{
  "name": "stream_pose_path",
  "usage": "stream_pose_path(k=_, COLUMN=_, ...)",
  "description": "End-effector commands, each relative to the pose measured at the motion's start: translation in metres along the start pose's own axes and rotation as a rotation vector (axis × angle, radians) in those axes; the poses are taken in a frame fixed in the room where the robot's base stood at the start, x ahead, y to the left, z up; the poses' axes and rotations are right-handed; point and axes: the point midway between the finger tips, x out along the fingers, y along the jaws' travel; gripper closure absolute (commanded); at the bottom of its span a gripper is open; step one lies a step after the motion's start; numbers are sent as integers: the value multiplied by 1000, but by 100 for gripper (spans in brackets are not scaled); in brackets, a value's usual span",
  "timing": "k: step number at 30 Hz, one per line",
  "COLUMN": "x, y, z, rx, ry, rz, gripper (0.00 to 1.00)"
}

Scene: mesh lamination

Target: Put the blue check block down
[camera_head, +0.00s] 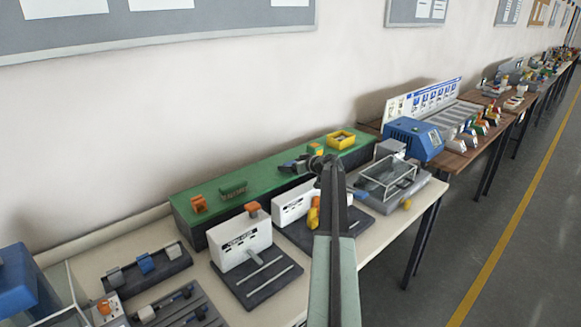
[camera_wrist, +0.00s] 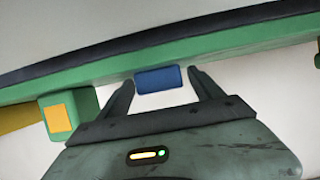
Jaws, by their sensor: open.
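The blue check block (camera_wrist: 158,79) shows in the wrist view against the edge of a green surface (camera_wrist: 100,72). My gripper (camera_wrist: 158,84) is open, with one finger on each side of the block. Small gaps show between the block and the fingers, and I cannot tell whether either touches it. In the head view my gripper (camera_head: 293,166) is over the back of the bench, at the long green box (camera_head: 262,180). I cannot make out the check block there; my arm and gripper cover part of that spot.
A yellow tray (camera_head: 341,139) and an orange block (camera_head: 199,204) sit on the green box. White-faced fixtures (camera_head: 240,247) stand in front. A clear-walled frame (camera_head: 388,177) and a blue machine (camera_head: 413,138) are to the right. The wall is close behind.

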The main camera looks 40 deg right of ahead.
Motion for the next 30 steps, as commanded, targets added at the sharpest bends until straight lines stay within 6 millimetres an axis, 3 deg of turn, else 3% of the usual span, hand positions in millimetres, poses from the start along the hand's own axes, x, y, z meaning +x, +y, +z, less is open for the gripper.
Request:
stream_pose_path(k=5, x=-20, y=-1, z=-5, rx=1, ry=0, rz=1, gripper=24)
stream_pose_path(k=12, x=-82, y=-1, z=-7, rx=2, ry=0, rz=3, gripper=24)
stream_pose_path(k=18, x=-115, y=0, z=-5, rx=1, ry=0, rz=3, gripper=24)
stream_pose_path(k=30, x=-122, y=1, z=-2, rx=1, ry=0, rz=1, gripper=24)
